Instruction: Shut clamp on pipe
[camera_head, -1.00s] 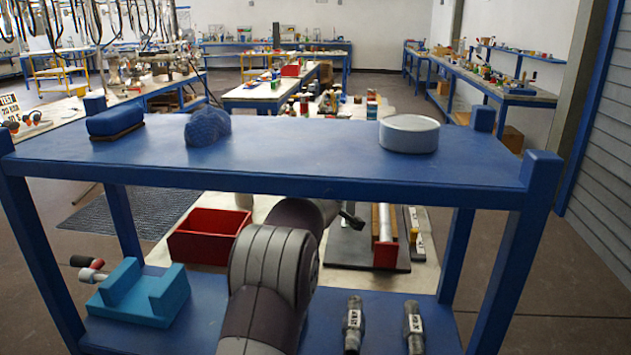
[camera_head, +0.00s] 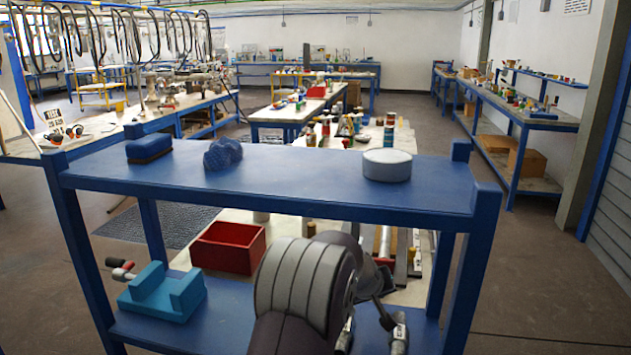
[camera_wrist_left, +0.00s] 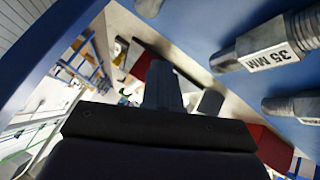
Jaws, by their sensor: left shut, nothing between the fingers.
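I cannot make out a clamp for certain in either view. A metal pipe-like bar (camera_head: 385,241) stands beyond the lower shelf, partly behind my arm. Two labelled grey metal pieces (camera_head: 398,338) stand or lie on the lower shelf at the front, partly hidden by my arm. In the left wrist view one piece (camera_wrist_left: 262,55) reads "35 MM", with a second piece (camera_wrist_left: 295,105) beside it. My left gripper (camera_wrist_left: 163,88) is shut and empty, apart from these pieces in the picture. My right gripper is not in view.
A blue two-level rack (camera_head: 270,195) stands in front, its upper shelf holding a blue brush-like block (camera_head: 149,146), a blue lump (camera_head: 222,153) and a white round tin (camera_head: 387,165).

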